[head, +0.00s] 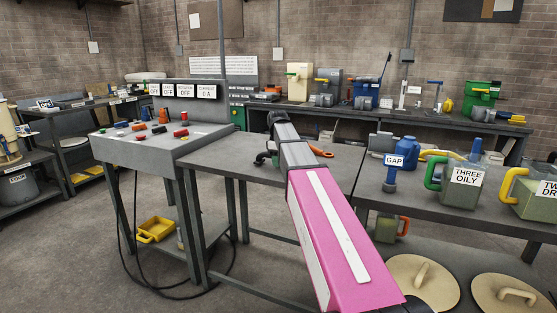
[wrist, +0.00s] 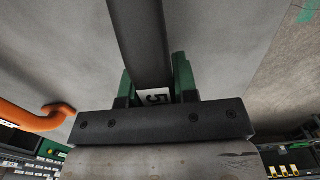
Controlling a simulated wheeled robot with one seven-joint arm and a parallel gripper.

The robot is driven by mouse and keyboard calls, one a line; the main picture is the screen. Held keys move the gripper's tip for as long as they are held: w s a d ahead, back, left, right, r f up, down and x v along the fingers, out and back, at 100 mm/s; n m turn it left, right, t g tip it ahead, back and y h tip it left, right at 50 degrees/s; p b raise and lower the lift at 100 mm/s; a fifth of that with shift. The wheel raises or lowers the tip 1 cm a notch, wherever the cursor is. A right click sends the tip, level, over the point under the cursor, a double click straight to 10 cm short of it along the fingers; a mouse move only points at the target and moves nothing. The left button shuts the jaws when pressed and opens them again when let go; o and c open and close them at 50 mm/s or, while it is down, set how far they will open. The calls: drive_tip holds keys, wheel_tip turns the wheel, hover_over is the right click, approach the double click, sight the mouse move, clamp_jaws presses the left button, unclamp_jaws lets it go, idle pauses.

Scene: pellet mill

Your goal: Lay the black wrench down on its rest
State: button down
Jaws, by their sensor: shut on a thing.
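The black wrench (wrist: 138,35) shows in the wrist view as a long dark bar. It runs from the top edge down between the two green fingers of my gripper (wrist: 154,78), which are shut on it. A white tag with a dark mark (wrist: 155,97) shows at its lower end. In the head view my arm reaches over the middle grey table (head: 225,162) and mostly hides the gripper and wrench. I cannot pick out the wrench's rest in either view, nor tell whether the wrench touches anything.
An orange curved handle (wrist: 35,118) lies left of my gripper in the wrist view. A sloped control desk (head: 160,146) stands left of the table. A blue GAP-tagged tool (head: 391,172) and the THREE OILY jug (head: 462,184) stand on the right-hand table.

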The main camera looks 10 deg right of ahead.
drive_tip(key=shift+f, duration=0.3)
idle(0.5)
drive_tip(key=shift+c, duration=1.2)
unclamp_jaws()
drive_tip(key=shift+r, duration=0.1)
drive_tip(key=shift+r, duration=4.4)
